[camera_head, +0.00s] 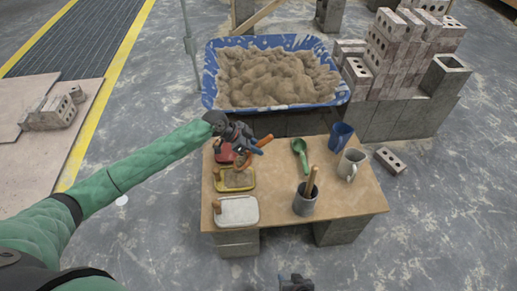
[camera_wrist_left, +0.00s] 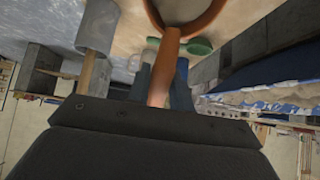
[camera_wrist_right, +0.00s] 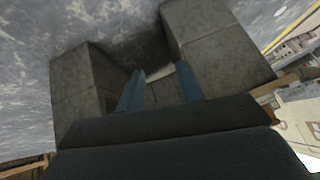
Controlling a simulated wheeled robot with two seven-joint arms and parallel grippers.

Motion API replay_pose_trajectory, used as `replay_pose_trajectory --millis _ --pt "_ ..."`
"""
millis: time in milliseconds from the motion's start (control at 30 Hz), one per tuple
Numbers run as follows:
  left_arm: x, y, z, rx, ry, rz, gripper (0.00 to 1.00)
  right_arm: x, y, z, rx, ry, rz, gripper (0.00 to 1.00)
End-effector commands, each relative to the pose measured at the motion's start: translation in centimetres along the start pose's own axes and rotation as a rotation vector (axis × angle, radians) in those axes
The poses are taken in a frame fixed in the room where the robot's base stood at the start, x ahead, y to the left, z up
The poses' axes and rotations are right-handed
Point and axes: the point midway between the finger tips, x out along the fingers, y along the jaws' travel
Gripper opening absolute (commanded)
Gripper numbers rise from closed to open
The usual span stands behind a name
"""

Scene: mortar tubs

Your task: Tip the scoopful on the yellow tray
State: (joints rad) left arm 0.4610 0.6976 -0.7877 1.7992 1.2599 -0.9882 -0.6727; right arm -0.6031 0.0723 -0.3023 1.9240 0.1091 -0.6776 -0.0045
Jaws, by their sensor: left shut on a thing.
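My left gripper (camera_head: 252,143) is shut on the handle of a terracotta scoop (camera_head: 264,141), above the table's far left part near the red tray. In the left wrist view the scoop (camera_wrist_left: 169,62) runs out between my blue fingers, with its round bowl cut off by the top edge. I cannot tell how full the bowl is. The yellow tray (camera_head: 236,190) lies on the table just in front of the red tray (camera_head: 226,158), with a brownish-grey inside. My right gripper (camera_head: 296,284) is low at the front, off the table; its fingers (camera_wrist_right: 160,88) are apart and empty.
A white tray (camera_head: 237,223) lies nearest on the left. A blue tub (camera_head: 209,88) of mortar is behind the table.

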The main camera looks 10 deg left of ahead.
Motion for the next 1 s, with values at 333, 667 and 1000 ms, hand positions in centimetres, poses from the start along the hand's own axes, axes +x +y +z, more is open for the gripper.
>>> replay_pose_trajectory --millis 333,667,1000 --pt "-0.7 0.0 0.6 0.000 0.069 0.001 0.00 2.6 0.8 2.6 0.001 0.026 0.006 0.36" --pt "-1.5 0.1 1.4 -0.001 0.164 0.002 0.00 5.3 1.6 5.0 0.003 0.045 0.011 0.36" --pt "-2.8 0.1 2.0 0.000 0.275 0.001 0.00 7.2 2.2 4.0 -0.007 0.125 0.013 0.36"
